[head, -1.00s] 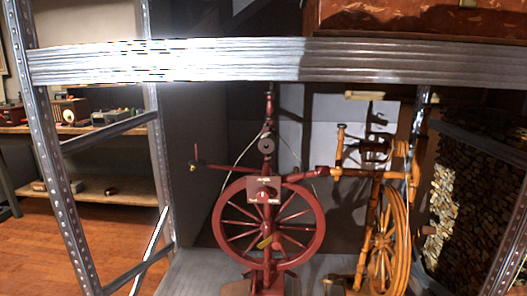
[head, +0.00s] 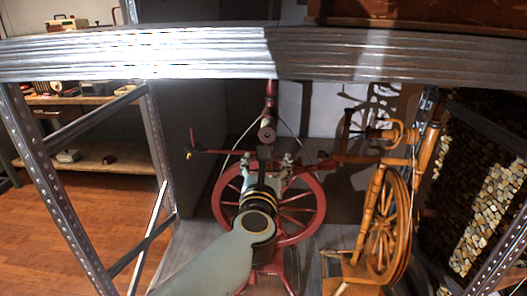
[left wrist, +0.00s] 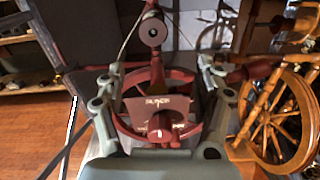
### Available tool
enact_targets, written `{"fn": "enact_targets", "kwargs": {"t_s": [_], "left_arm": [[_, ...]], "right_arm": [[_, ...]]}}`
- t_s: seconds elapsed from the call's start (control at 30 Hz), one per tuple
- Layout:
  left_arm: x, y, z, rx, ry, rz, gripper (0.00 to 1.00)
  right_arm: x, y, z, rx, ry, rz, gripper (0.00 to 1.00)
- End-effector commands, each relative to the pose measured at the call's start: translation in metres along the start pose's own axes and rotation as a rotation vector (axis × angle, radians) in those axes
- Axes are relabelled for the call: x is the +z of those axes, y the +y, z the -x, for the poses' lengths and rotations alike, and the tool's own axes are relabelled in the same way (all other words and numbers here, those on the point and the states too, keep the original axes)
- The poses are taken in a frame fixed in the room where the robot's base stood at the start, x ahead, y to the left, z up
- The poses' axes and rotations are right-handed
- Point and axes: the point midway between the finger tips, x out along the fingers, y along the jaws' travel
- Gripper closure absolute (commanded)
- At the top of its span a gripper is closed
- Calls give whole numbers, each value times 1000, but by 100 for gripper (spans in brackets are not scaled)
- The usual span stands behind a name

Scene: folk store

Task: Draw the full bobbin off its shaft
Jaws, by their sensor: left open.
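A dark red spinning wheel (head: 316,207) stands inside the metal shelf. On its upright is a round grey-brown piece with a dark central hole (head: 267,131), seen end-on, which looks like the bobbin on its shaft. It also shows in the left wrist view (left wrist: 153,31). How much is wound on it cannot be told. My left gripper (head: 265,157) is open and empty, just below this piece in the picture. In the left wrist view, its fingers (left wrist: 160,68) stand apart, with a lettered panel and red knob (left wrist: 166,127) seen between them. My right gripper is not in view.
A metal shelf beam (head: 140,55) crosses above, with a slanted post (head: 60,205) at left. An orange wooden spinning wheel (head: 388,225) stands close on the right. A thin red arm (head: 212,152) sticks out left of the red wheel. Stacked firewood (head: 490,200) is far right.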

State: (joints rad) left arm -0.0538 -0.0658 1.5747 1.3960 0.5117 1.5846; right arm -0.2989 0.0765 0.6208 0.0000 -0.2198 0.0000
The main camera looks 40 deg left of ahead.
Motion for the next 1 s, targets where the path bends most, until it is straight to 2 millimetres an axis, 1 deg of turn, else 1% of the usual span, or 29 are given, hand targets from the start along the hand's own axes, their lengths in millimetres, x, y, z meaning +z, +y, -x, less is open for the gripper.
{"fn": "enact_targets", "kwargs": {"t_s": [0.03,0.13,0.27,0.63,0.8,1.0], "left_arm": [[6,3,-2,24,4,62,30],[7,6,-6,44,8,115,30],[6,6,-17,43,7,114,30],[6,8,-65,42,6,109,30],[4,9,-86,41,7,107,30],[4,10,-105,41,8,108,30]], "right_arm": [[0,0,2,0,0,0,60],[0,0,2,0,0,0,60],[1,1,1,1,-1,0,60],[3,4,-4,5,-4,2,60],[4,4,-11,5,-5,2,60],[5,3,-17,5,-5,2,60]]}}
